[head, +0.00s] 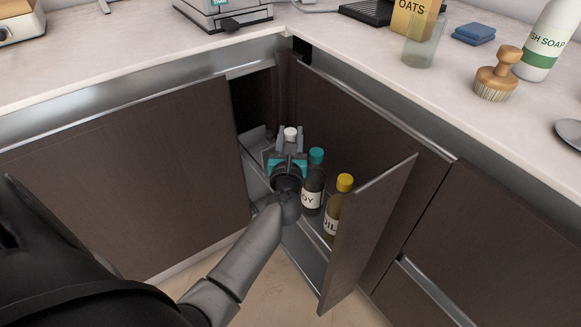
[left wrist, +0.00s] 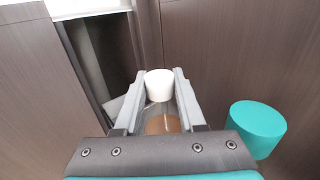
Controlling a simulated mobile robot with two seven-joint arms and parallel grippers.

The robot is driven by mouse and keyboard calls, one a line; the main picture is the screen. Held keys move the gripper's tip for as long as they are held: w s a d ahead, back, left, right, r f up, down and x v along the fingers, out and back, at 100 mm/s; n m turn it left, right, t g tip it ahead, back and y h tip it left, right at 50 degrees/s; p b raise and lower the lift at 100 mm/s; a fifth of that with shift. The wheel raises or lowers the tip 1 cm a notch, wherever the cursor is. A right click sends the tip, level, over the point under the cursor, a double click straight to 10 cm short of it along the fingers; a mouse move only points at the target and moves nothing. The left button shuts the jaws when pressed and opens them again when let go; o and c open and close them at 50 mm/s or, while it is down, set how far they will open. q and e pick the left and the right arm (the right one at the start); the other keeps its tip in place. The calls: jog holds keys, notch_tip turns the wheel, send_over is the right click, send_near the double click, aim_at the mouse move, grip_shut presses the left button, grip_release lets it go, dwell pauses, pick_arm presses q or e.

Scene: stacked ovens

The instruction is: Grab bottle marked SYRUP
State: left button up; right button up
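A bottle with a white cap (head: 290,133) stands in the pull-out corner rack. Its label is hidden by my gripper, so I cannot read SYRUP on it. My left gripper (head: 290,143) is above the rack, its two fingers apart, one on each side of this bottle. In the left wrist view the white cap (left wrist: 159,84) shows between the fingertips (left wrist: 160,92), with brown contents below it. The fingers look open; any contact with the bottle is hard to tell. My right gripper is out of view.
Close to the right stand a teal-capped bottle (head: 313,188), label ending "OY", and a yellow-capped bottle (head: 335,212) marked "OIL". The open rack door (head: 366,235) stands to their right. The counter above holds a glass jar (head: 424,42), brush (head: 497,75) and soap bottle (head: 546,42).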

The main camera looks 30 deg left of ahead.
pick_arm(q)
grip_shut()
dwell(1.1)
